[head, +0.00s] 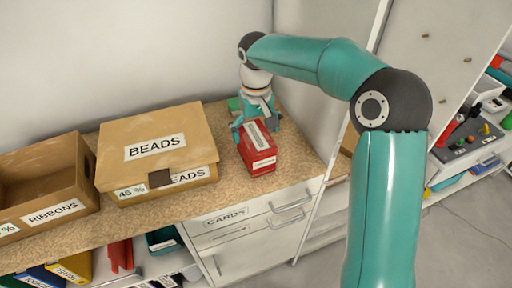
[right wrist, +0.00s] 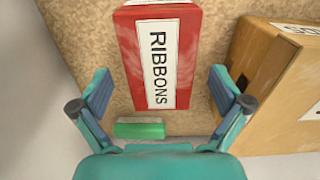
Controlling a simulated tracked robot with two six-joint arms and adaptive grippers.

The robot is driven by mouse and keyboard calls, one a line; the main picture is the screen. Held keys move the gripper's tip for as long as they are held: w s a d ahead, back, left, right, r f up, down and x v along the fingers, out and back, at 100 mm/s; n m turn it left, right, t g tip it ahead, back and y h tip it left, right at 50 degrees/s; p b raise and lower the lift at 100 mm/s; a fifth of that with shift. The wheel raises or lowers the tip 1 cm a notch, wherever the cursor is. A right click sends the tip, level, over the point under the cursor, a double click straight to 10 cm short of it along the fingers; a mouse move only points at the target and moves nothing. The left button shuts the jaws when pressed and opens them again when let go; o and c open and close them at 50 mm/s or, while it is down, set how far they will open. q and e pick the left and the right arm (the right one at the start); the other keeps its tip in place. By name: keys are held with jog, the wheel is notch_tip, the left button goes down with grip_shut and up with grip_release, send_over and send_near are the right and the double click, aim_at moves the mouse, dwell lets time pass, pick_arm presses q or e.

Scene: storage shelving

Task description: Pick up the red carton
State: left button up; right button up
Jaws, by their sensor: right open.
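The red carton (head: 257,157) stands on the tan countertop near its right end, with a white label on top. In the right wrist view, the carton (right wrist: 183,88) shows a label reading RIBBONS. My right gripper (head: 255,122) is open over the carton's rear end, coming down from above. In the right wrist view, my gripper's fingers (right wrist: 160,78) stand apart on either side of the carton, with gaps to both sides; neither finger visibly touches it. My left gripper is in neither view.
A closed BEADS box (head: 165,143) stands left of the carton, and an open RIBBONS box (head: 37,192) is further left. A small green block (right wrist: 139,131) lies behind the carton. A wall borders the back. A drawer labelled CARDS (head: 230,216) is below the countertop (head: 300,158).

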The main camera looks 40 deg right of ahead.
jog(key=shift+w+f+p, duration=0.1)
jog(key=shift+f+p, duration=0.45)
jog(key=shift+f, duration=2.2)
jog(key=c, duration=1.3)
